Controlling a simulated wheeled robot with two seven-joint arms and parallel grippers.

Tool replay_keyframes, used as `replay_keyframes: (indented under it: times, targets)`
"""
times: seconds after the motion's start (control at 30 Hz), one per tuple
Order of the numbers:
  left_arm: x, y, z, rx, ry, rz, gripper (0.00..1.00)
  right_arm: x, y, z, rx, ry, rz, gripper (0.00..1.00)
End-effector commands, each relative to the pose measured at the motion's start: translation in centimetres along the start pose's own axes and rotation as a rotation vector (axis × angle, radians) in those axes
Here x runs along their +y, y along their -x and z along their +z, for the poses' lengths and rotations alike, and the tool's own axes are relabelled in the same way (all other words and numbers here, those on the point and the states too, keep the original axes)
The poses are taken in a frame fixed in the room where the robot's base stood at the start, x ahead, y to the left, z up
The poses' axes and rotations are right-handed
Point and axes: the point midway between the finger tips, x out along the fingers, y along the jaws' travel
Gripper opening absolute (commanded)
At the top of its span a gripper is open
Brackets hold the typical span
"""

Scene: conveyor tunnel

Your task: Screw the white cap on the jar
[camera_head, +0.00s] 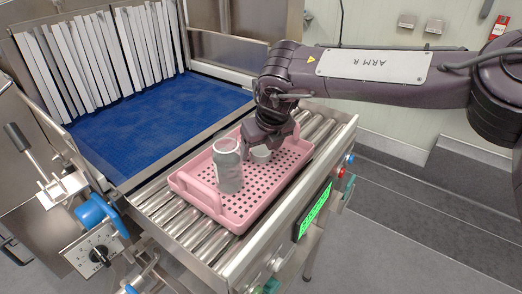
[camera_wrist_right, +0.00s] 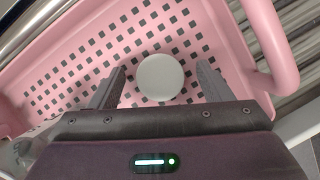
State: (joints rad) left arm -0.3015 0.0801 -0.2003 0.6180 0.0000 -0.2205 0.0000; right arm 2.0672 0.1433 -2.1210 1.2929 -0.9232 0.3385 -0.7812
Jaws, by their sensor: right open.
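The jar (camera_head: 229,168), grey-green with a white rim at its top, stands upright in the pink tray (camera_head: 184,196). The white cap (camera_head: 261,154) lies in the tray to the right of the jar, apart from it. In the right wrist view the cap (camera_wrist_right: 161,77) is a round pale disc between the two fingers. My right gripper (camera_head: 268,146) is over the cap, open, with one finger on each side and a gap to the cap. A greyish shape at the lower left of the wrist view is cut off. My left gripper is not in view.
The tray rests on a roller conveyor (camera_head: 192,232) outside a tunnel with white strip curtains (camera_head: 97,55) and a blue mesh belt (camera_head: 150,115). The tray handle (camera_wrist_right: 281,50) is near the right finger. A green display (camera_head: 314,209) is on the conveyor's front.

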Motion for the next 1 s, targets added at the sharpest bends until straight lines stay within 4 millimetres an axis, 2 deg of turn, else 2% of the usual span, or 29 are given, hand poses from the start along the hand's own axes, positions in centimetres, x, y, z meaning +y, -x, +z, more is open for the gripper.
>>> replay_keyframes:
  times: [0.17, 0.5, 0.53, 0.83, 1.0]
  targets:
    - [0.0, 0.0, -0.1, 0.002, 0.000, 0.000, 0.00, 0.0, 0.0, 0.0, 0.000, 0.000, 0.000, 0.71]
    - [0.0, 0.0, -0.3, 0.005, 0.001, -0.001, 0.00, 0.0, 0.1, 0.0, 0.000, 0.000, 0.000, 0.26]
    - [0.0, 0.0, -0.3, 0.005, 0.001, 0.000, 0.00, 0.0, 0.1, 0.0, 0.000, 0.000, 0.000, 0.25]
    - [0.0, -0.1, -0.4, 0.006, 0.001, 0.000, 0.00, 0.0, 0.2, 0.1, -0.001, 0.000, 0.000, 0.24]
    - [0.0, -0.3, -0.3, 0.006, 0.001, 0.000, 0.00, 0.0, 1.4, 0.6, -0.002, 0.001, 0.000, 0.24]
